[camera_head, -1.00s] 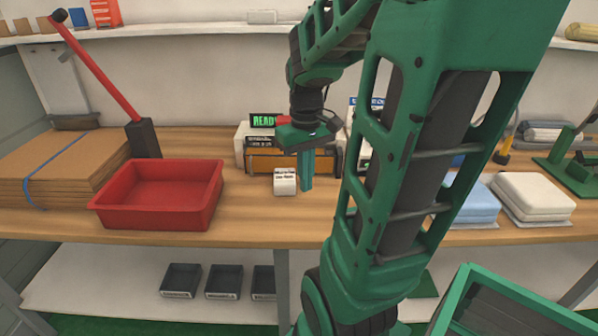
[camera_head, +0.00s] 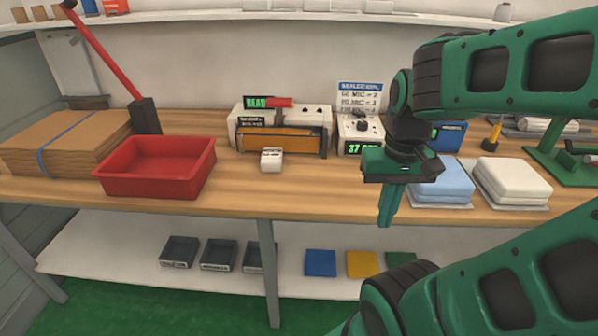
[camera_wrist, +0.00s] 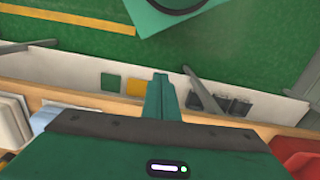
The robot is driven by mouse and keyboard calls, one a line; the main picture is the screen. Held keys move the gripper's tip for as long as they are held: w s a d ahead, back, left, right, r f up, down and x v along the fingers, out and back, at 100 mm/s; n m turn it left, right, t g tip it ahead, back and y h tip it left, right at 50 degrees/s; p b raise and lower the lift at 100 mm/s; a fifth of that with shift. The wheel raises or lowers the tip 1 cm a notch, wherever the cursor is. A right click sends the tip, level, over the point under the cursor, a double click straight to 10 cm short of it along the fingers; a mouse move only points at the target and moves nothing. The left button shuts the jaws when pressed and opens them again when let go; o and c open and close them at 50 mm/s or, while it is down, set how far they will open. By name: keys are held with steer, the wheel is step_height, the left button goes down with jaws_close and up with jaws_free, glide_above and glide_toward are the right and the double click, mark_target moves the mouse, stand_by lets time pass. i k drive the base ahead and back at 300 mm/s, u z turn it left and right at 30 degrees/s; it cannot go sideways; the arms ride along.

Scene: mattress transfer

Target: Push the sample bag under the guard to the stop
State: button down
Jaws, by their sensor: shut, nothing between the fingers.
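The sealer (camera_head: 236,128) stands at the back of the bench, with a green-lettered display, a red handle on top and an orange guard (camera_head: 281,140) along its front. A small white item (camera_head: 271,160) with dark print sits just in front of it, apart from the guard; I cannot tell for sure whether it is the sample bag. My gripper (camera_head: 390,207) is shut and empty, pointing down near the bench's front edge, right of the sealer and clear of the white item. In the wrist view, my gripper (camera_wrist: 160,98) hangs over the front edge, with floor beyond.
A control box (camera_head: 359,133) stands right of the sealer. A blue pad (camera_head: 441,180) and a white pad (camera_head: 512,182) lie close right of my gripper. A red bin (camera_head: 155,168) and flat cardboard (camera_head: 62,141) are at left. Bare bench lies between the white item and my gripper.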

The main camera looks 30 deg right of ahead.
mark_target(272, 159)
steer(key=z, duration=0.35)
steer(key=k, duration=0.7)
steer(key=u, duration=0.2)
steer(key=i, duration=0.65)
steer(key=u, duration=0.75)
steer(key=i, duration=0.95)
steer(key=z, duration=0.15)
